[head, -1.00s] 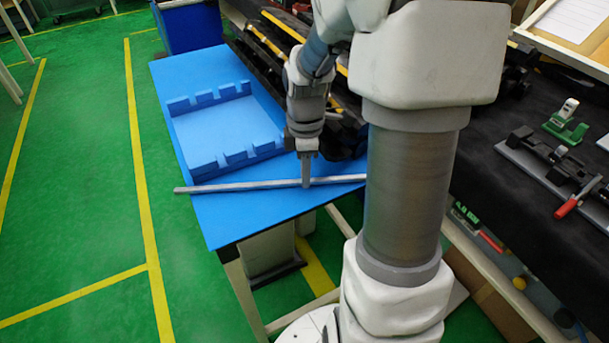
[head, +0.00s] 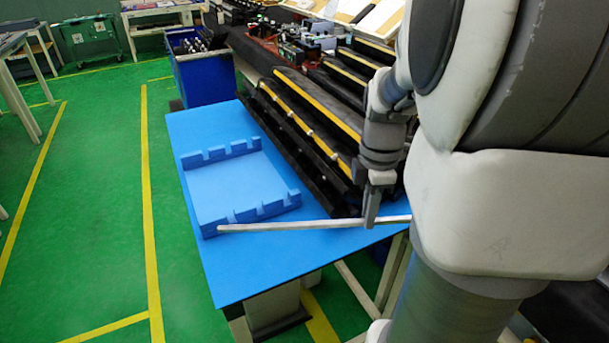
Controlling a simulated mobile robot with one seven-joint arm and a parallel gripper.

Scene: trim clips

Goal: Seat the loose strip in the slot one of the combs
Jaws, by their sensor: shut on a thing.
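The loose strip (head: 290,226) is a long thin grey bar. My gripper (head: 371,220) is shut on it, right of its middle. The strip runs left to right across the near part of the blue table, its left end close to the near comb's left corner. Whether it touches the table is not clear. The near comb (head: 262,211) and the far comb (head: 222,151) are blue notched bars on opposite edges of a light blue plate (head: 238,183). Their notches look empty. The strip's right end is hidden behind my arm.
The blue table (head: 222,275) has bare room in front of the strip and along its left edge. Black racks with yellow edges (head: 310,132) stand close along its right side. A blue bin (head: 205,80) is beyond the far end. Green floor lies left.

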